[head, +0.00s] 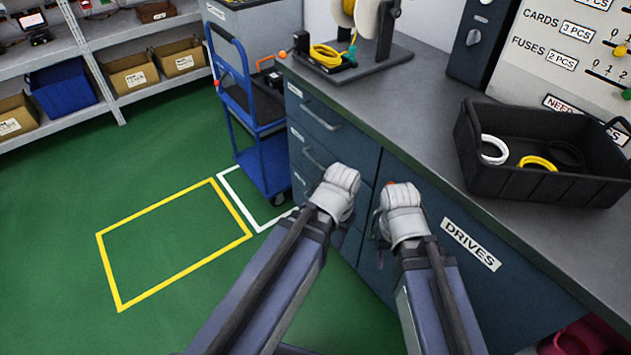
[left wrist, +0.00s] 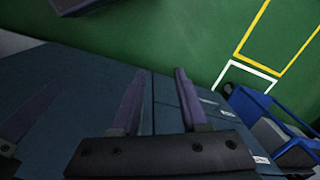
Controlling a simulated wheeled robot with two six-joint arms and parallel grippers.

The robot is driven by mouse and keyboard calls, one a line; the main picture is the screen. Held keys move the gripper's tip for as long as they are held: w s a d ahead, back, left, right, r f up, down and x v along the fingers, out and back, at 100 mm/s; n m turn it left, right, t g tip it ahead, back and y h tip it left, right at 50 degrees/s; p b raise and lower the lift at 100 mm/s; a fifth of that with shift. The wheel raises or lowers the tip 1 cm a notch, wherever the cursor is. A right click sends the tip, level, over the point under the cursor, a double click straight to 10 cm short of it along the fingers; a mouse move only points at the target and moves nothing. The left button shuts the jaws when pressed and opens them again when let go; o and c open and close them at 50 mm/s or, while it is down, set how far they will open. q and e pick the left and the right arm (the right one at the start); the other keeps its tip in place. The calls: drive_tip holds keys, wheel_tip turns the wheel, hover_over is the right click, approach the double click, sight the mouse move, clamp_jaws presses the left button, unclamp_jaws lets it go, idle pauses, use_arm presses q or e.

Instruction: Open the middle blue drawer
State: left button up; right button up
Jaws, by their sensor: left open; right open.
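The blue drawer cabinet stands under the grey worktop, its drawers stacked at its left end. The middle blue drawer (head: 301,149) appears closed, with a metal bar handle (head: 314,158) partly showing left of my left gripper. My left gripper (head: 342,180) is in front of the drawer stack; its fingertips are hidden in the head view. In the left wrist view its two fingers (left wrist: 164,72) are apart with nothing between them, over the dark blue cabinet front. My right gripper (head: 398,200) is open before the DRIVES door (head: 450,215); its fingertips are mostly hidden.
The top drawer (head: 345,135) is closed, with its own bar handle. A blue cart (head: 262,155) stands just left of the cabinet. A black bin (head: 540,180) with rings and a cable spool stand (head: 385,60) sit on the worktop. The green floor at left is clear.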

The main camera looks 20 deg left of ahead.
use_arm(q)
drive_tip(key=w+a+f+n+b, duration=0.1)
drive_tip(key=w+a+f+b, duration=0.1)
drive_tip(key=f+b, duration=0.95)
drive_tip(key=w+a+f+n+b, duration=0.1)
drive_tip(key=a+f+b, duration=0.1)
drive_tip(key=f+b, duration=0.9)
drive_tip(key=n+t+y+b, duration=0.2)
drive_tip(key=n+t+b, duration=0.7)
drive_tip(key=n+t, duration=1.15)
approach(316, 162)
drive_tip(key=w+n+g, duration=0.1)
drive_tip(key=w, duration=0.1)
drive_tip(key=shift+r+p+x, duration=0.1)
drive_tip(key=shift+p+x, duration=0.15)
drive_tip(key=shift+x, duration=1.9)
drive_tip(key=shift+r+p+x, duration=0.15)
drive_tip(key=shift+p+x, duration=0.1)
drive_tip(key=shift+x, duration=1.85)
drive_tip(key=shift+s+a, duration=0.1)
drive_tip(key=shift+a, duration=0.05)
